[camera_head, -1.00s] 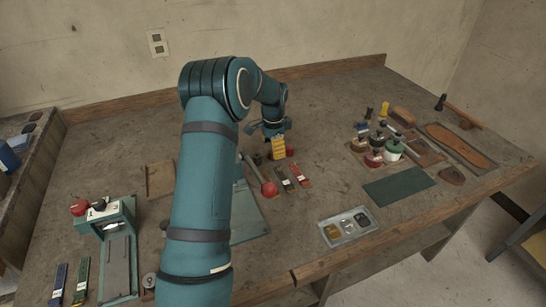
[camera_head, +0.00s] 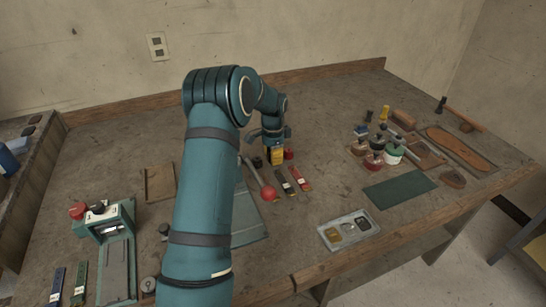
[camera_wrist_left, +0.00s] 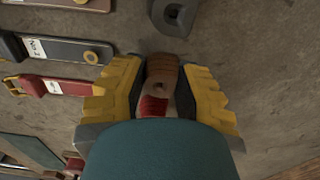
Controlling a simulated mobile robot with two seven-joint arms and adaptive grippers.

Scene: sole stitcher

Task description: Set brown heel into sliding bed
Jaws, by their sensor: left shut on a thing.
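My left gripper (camera_head: 275,156) is low over the middle of the bench. The heel cannot be made out in the head view. A teal machine (camera_head: 122,216) with a long grey bed (camera_head: 117,268) stands at the front left; it appears to be the stitcher with its sliding bed. My right gripper is not in view.
A dark block (camera_wrist_left: 174,15) lies close beyond the fingertips. Jars (camera_head: 393,153), a green mat (camera_head: 400,187) and a tray (camera_head: 348,229) lie to the right. The back of the bench is clear.

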